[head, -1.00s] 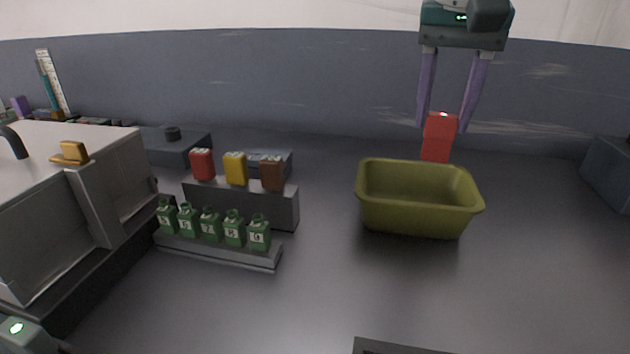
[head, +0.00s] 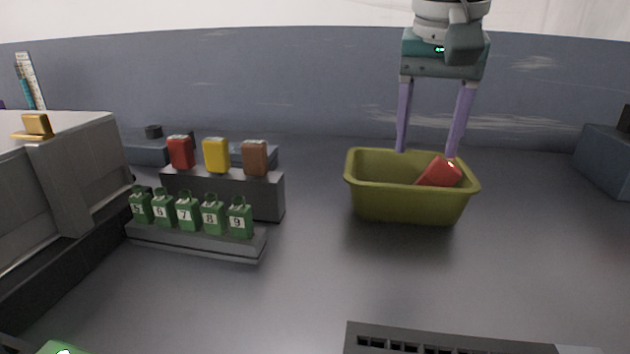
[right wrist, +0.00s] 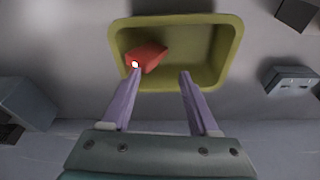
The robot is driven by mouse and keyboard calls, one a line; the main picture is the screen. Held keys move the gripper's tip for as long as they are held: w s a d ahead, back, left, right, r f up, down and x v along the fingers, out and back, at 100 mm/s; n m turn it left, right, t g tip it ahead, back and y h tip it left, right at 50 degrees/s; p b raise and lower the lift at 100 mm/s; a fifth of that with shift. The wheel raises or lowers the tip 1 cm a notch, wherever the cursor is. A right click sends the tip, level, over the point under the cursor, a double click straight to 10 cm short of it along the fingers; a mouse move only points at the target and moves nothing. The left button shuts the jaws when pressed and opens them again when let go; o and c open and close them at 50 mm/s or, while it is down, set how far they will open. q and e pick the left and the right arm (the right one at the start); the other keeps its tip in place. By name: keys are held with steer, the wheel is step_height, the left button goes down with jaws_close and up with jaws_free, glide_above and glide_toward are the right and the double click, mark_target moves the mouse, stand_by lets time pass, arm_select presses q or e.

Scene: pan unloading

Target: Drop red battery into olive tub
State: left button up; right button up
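The olive tub (head: 408,205) stands on the grey surface right of centre in the head view, and shows at the top of the right wrist view (right wrist: 228,55). The red battery (head: 438,173) lies tilted inside the tub, at its right end in the head view; it also shows in the right wrist view (right wrist: 148,57). My right gripper (head: 426,154) is open, its purple fingers spread at the tub's far rim. In the right wrist view the gripper (right wrist: 160,70) has nothing between its fingers. My left gripper cannot be made out; only a green-lit part shows at the bottom left.
A grey stand holds a red battery (head: 181,153), a yellow battery (head: 216,155) and a brown battery (head: 255,158). A grey block (head: 605,160) is at the right. The surface between stand and tub is clear.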

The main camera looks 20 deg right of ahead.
steer(key=shift+o, duration=1.4)
steer(key=v, duration=1)
steer(key=shift+p, duration=0.3)
